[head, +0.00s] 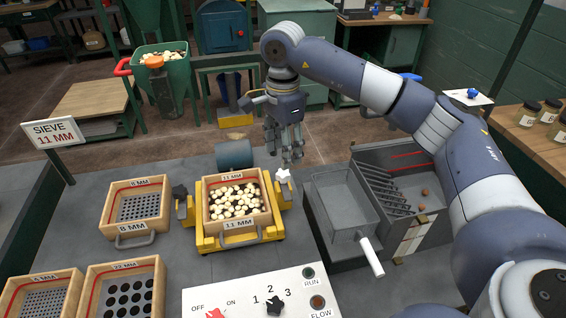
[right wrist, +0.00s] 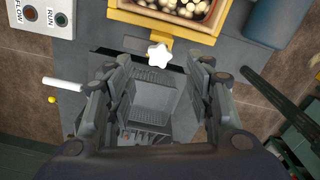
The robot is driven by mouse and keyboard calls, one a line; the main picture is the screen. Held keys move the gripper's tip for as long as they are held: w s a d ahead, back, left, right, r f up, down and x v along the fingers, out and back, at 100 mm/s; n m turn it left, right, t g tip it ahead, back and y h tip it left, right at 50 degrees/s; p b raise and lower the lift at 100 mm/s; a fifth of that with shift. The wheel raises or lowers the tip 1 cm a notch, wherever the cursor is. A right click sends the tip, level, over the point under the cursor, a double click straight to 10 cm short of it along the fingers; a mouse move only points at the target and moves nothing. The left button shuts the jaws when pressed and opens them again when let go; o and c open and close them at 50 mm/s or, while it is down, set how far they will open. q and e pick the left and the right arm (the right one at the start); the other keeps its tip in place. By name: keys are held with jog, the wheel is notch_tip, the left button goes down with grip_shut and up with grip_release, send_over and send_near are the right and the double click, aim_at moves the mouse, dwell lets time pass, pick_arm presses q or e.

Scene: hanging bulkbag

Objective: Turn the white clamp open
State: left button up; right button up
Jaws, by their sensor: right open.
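The white clamp (head: 283,176) is a star-shaped knob at the right side of a yellow frame (head: 204,243). It also shows in the right wrist view (right wrist: 158,54), beyond and roughly midway between my fingertips. My right gripper (head: 285,152) points down with its fingers apart and empty. In the head view it appears just above the white clamp; I see no contact. It also shows in the right wrist view (right wrist: 158,75). The frame holds a wooden 11 MM sieve (head: 238,226) full of pale round pieces. A dark clamp (head: 180,192) sits on the frame's left side. My left gripper is not in view.
A grey bin (head: 343,200) with a white handle (head: 371,257) stands right of the clamp. A control panel (head: 240,300) is at the front. Other sieves (head: 136,207) lie on the left. A dark blue cylinder (head: 234,154) stands behind the frame.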

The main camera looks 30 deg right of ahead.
aim_at(283, 173)
notch_tip(283, 173, up, 6)
jog(key=shift+f, duration=0.15)
dwell(0.5)
